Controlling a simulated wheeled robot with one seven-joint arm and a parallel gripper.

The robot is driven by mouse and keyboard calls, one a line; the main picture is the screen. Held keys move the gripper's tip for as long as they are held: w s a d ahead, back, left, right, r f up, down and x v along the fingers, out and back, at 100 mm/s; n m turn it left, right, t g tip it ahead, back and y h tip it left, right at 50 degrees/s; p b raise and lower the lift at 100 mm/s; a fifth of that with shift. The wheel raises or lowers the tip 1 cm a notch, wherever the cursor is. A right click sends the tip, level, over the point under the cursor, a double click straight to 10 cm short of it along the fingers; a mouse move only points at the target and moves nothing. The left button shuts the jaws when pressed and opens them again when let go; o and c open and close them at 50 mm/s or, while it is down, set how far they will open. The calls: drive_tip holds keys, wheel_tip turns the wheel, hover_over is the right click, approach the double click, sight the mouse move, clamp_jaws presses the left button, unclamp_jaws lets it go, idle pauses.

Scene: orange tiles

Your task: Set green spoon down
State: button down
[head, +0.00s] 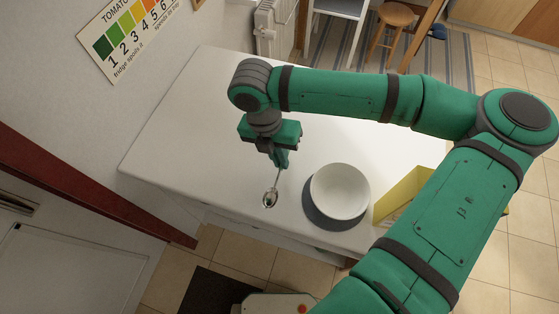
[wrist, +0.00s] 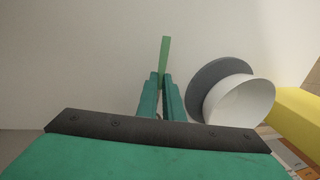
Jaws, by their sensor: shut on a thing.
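The green spoon has a shiny metal bowl (head: 270,199) and a green handle (wrist: 165,58). My gripper (head: 281,163) is shut on it, and the bowl hangs below the fingers in the head view. In the wrist view the green handle stands up between the two fingers of my gripper (wrist: 161,92). The spoon is over the white counter (head: 185,125), left of a white bowl (head: 340,190). I cannot tell whether the spoon's tip touches the counter.
The white bowl, with a dark grey round shape beside it (wrist: 215,78), stands near the counter's front edge. A yellow box (head: 400,195) is right of it and also shows in the wrist view (wrist: 300,115). The counter's left part is clear.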

drive_tip(key=shift+a+f, duration=0.1)
drive_tip(key=shift+f, duration=0.95)
drive_tip(key=shift+f, duration=0.1)
drive_tip(key=c, duration=2.2)
unclamp_jaws()
drive_tip(key=r, duration=0.4)
drive_tip(key=a+r, duration=0.1)
drive_tip(key=r, duration=0.3)
drive_tip(key=a+r, duration=0.1)
drive_tip(key=r, duration=0.3)
drive_tip(key=shift+w+a, duration=0.1)
drive_tip(key=shift+w, duration=0.2)
drive_tip(key=shift+w, duration=0.1)
